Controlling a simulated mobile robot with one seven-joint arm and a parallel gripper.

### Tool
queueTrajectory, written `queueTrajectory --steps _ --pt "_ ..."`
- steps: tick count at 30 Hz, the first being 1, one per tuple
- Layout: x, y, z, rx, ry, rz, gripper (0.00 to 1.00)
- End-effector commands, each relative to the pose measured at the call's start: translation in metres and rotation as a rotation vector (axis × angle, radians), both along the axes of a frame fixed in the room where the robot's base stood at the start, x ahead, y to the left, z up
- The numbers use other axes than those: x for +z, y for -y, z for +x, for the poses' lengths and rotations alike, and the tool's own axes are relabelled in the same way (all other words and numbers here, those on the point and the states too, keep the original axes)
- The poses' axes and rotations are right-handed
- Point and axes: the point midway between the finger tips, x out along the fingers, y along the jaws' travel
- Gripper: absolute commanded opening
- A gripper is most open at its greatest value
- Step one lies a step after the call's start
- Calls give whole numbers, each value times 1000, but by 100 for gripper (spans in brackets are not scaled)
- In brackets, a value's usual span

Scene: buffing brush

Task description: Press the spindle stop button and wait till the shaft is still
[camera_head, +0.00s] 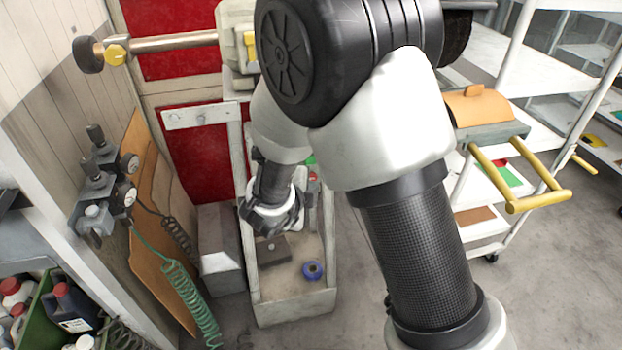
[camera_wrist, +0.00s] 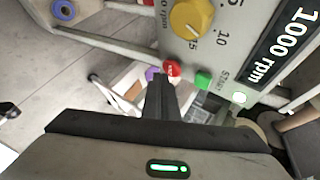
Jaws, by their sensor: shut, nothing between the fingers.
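The red stop button (camera_wrist: 173,69) is on the grey control panel in the wrist view, left of the green START button (camera_wrist: 203,80). My gripper (camera_wrist: 162,80) is shut and empty, its fingertips right beside the red button; I cannot tell whether they touch it. The red button (camera_head: 313,177) shows there beside my arm.
A yellow dial (camera_wrist: 190,18) sits above the buttons. Hoses and regulators (camera_head: 105,180) hang at left; a white shelf cart (camera_head: 540,75) with a yellow-handled box stands at right.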

Motion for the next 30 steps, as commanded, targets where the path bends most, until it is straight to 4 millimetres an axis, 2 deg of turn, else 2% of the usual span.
queueTrajectory --steps 30 --pt "0 -3 9 0 0 0 0"
